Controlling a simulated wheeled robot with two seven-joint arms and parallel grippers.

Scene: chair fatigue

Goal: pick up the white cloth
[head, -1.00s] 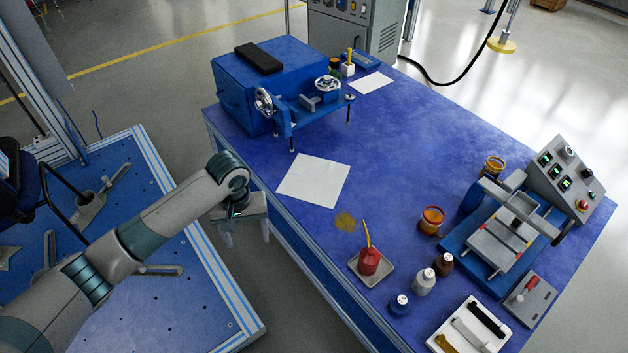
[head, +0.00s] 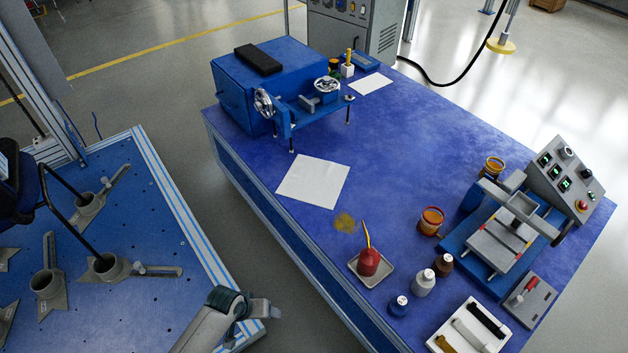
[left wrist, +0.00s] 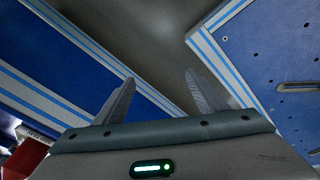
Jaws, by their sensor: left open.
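A flat white square, which looks like the white cloth (head: 313,184), lies on the blue table (head: 400,150) near its left edge, in front of the blue machine. My left arm shows at the bottom of the head view, low and left of the table, well away from the cloth. My left gripper is open and empty in the left wrist view (left wrist: 160,92), with its two fingers spread over the gap between table and platform. The cloth does not show in the left wrist view. My right gripper is not in view.
A blue machine (head: 262,85) stands behind the cloth, and a smaller white sheet (head: 371,83) lies further back. A blue platform (head: 150,220) is at left.

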